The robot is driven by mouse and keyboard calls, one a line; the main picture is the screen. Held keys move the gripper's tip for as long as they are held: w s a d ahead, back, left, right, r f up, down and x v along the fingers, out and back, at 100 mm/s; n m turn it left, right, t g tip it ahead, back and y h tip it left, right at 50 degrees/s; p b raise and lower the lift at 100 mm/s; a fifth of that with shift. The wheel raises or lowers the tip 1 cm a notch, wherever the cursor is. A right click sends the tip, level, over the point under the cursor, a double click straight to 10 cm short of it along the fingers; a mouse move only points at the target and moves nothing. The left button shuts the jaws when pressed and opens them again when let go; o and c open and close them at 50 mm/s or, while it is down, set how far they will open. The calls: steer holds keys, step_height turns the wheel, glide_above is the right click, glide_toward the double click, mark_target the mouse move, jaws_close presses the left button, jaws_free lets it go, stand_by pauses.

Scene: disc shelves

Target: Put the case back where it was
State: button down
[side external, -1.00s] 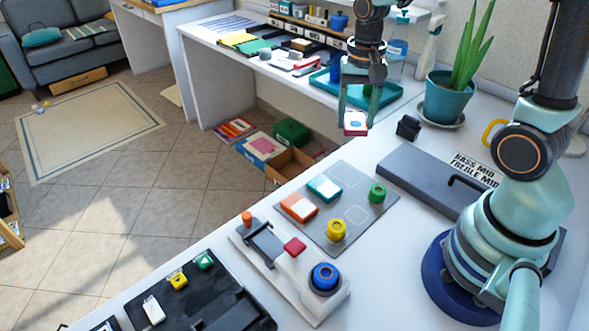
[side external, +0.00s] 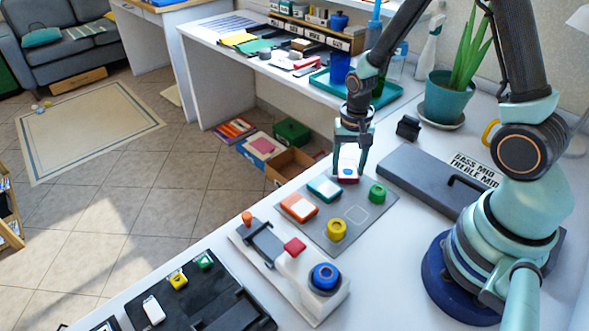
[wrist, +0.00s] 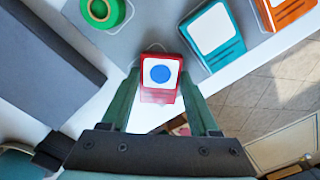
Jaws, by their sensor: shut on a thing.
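My gripper (side external: 349,176) is shut on a red case (side external: 348,176) with a white label and a blue dot. The case (wrist: 160,75) sits between both fingers in the wrist view. It is held low over the far end of the grey board (side external: 312,232), over or near a pale outlined slot there. I cannot tell whether it touches the board. A teal case (side external: 324,188) and an orange case (side external: 299,206) lie on the board beside it. A green ring (side external: 377,193) and a yellow ring (side external: 337,230) are also on the board.
An empty outlined slot (side external: 357,214) lies between the rings. A dark grey box (side external: 425,183) with a handle is right of the board. A device with a blue knob (side external: 324,278) stands in front. A potted plant (side external: 446,100) is behind.

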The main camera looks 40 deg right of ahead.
steer(key=shift+f, duration=0.15)
steer(key=shift+c, duration=0.7)
jaws_free()
step_height(320, 180, up, 12)
step_height(320, 180, up, 12)
steer(key=n+t, duration=0.5)
steer(key=n, duration=0.3)
glide_above(348, 170)
steer(key=s+a, duration=0.4)
steer(key=shift+s+a+r+n+t, duration=0.3)
steer(key=shift+s+a+n, duration=0.05)
steer(key=shift+s+n, duration=0.15)
